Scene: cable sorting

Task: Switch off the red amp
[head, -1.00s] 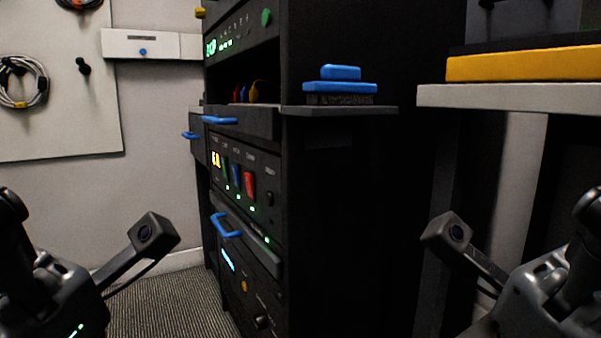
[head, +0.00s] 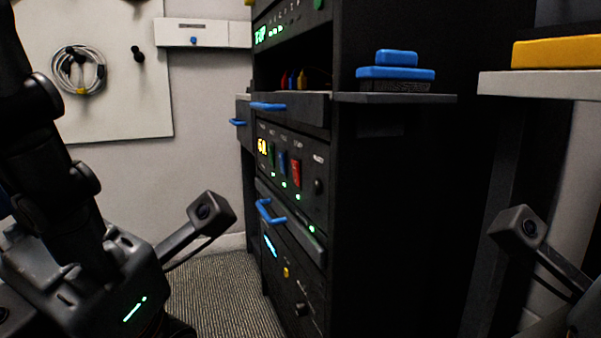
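A red rocker switch (head: 296,174) sits on the front panel of a black rack unit (head: 318,158), right of a blue switch (head: 282,163) and a green switch (head: 270,155). Only a camera stalk (head: 525,228) and an edge of my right wrist show at the lower right. Neither arm touches the rack.
Blue drawer handles (head: 268,106) and (head: 268,212) stick out above and below the switch panel. A shelf (head: 395,98) with blue boxes (head: 396,72) juts from the rack's side. A table (head: 540,85) with a yellow case (head: 560,52) stands at right. The floor (head: 215,290) left of the rack is clear.

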